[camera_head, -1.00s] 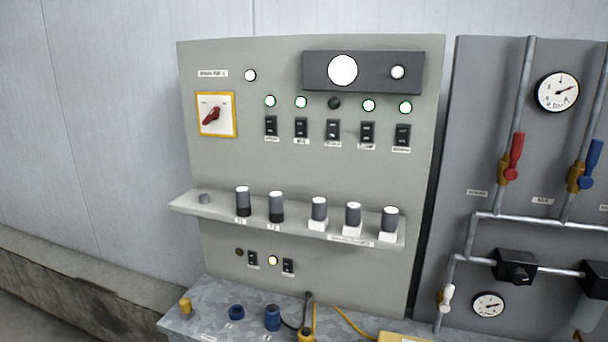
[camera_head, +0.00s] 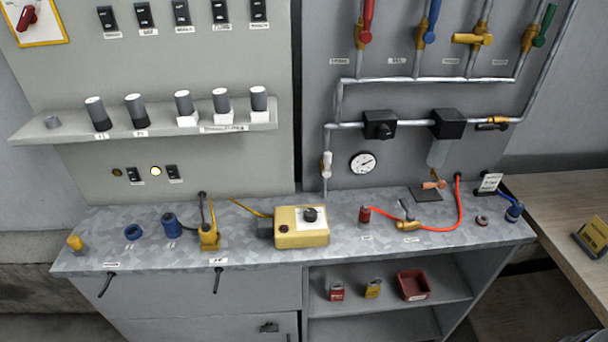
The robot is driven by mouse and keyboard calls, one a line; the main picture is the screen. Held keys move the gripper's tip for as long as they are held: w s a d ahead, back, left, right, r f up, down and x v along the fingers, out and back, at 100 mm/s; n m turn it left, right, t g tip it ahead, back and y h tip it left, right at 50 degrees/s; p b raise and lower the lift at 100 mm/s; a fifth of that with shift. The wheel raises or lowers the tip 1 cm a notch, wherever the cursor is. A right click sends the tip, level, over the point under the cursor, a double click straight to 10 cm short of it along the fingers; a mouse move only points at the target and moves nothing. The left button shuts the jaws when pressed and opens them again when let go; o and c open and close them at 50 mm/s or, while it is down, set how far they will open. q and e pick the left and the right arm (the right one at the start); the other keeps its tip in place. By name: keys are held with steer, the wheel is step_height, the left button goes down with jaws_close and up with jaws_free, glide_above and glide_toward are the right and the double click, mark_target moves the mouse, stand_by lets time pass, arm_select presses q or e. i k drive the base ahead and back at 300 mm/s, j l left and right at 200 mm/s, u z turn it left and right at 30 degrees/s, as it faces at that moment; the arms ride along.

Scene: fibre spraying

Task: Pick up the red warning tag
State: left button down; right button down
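I cannot make out a thing that is clearly a red warning tag. On the upper open shelf under the bench sits a small red item with a pale label (camera_head: 336,291); it is too small to tell whether it is a tag or a padlock. A yellow padlock-like item (camera_head: 373,288) is beside it, and a red open tray (camera_head: 413,286) is to the right. What lies in the tray is not clear. Neither of my grippers shows in the head view.
A wooden table (camera_head: 560,200) stands at the right.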

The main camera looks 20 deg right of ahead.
mark_target(336, 294)
steer(key=z, duration=1)
